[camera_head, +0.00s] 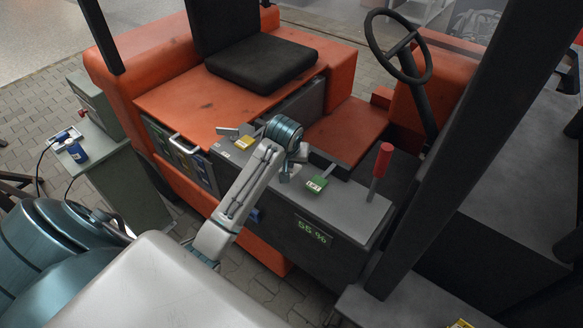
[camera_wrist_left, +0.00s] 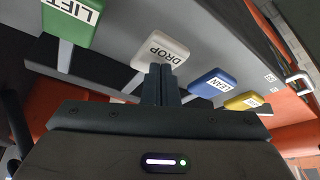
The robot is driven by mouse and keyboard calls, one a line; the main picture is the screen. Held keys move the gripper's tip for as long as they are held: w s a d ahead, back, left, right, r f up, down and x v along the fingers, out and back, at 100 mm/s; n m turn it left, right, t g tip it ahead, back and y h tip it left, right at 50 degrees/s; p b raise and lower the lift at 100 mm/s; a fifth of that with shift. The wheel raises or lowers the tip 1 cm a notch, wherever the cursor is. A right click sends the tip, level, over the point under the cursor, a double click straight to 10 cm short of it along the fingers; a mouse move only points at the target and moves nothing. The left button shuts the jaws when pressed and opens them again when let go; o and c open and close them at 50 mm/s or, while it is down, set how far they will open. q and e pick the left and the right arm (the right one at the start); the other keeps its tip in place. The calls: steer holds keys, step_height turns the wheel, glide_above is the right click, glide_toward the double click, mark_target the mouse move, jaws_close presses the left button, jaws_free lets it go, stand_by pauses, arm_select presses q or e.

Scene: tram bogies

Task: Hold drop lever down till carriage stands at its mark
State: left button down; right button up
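The drop lever's white paddle, marked DROP (camera_wrist_left: 160,50), shows in the left wrist view; in the head view my arm hides it. My left gripper (camera_wrist_left: 160,84) has its two fingers together, with the tips overlapping the near edge of this paddle. Nothing shows between the fingers. Whether they touch or press the paddle, I cannot tell. In the head view the gripper (camera_head: 288,172) is over the lever console. A green display (camera_head: 312,231) on the console front appears to read 55.96. I cannot make out the carriage or its mark. My right gripper is out of view.
The green LIFT lever (camera_wrist_left: 74,20) is on one side of DROP; the blue LEAN lever (camera_wrist_left: 211,82) and a yellow lever (camera_wrist_left: 243,100) are on the other. A red-knobbed lever (camera_head: 383,160) stands at the console's right. A dark mast post (camera_head: 455,150) rises further right.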

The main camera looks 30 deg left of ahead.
arm_select(q)
steer(key=shift+f, duration=1.35)
steer(key=shift+r, duration=0.1)
stand_by(4.2)
steer(key=shift+r+p, duration=0.4)
steer(key=shift+r, duration=2.9)
